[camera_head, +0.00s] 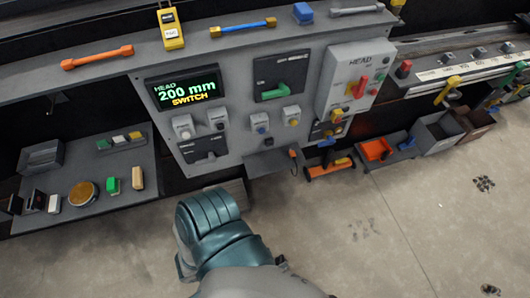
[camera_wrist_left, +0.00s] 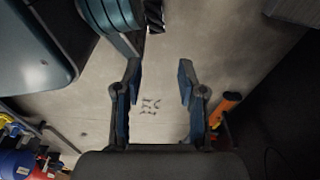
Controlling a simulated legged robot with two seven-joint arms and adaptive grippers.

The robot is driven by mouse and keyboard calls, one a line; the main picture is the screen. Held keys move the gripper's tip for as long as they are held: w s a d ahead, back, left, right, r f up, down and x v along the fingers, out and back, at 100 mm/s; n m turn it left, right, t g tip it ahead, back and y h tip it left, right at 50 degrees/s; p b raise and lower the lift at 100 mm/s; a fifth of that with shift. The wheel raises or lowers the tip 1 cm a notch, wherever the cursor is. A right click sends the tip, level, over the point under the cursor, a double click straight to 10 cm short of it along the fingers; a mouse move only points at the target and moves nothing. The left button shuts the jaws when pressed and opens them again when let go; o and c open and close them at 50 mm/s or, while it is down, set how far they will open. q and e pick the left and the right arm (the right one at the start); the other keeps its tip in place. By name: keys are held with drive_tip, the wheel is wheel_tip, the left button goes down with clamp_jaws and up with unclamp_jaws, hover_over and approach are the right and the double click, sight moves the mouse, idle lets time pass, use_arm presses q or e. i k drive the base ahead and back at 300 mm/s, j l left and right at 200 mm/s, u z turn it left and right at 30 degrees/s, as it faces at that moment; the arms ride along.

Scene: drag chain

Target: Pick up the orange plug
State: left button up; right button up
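A small orange piece (camera_head: 292,153), which may be the orange plug, hangs with a thin dark cable by the small shelf under the control panel in the head view. In the left wrist view my left gripper (camera_wrist_left: 159,72) is open, with nothing between its two blue-padded fingers, only floor behind. An orange cylinder with a dark end (camera_wrist_left: 229,102) shows just right of the right finger there, apart from the fingertips; I cannot tell whether it is the plug. My right gripper is in neither view.
The grey control panel (camera_head: 232,120) carries switches and a 200 mm display (camera_head: 186,90). A side shelf (camera_head: 112,201) holds small parts. An orange-and-black tool (camera_head: 328,168) and an orange bin (camera_head: 376,149) stand low beside the panel.

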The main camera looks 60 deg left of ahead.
sight(293, 155)
drive_tip(key=u, duration=1.5)
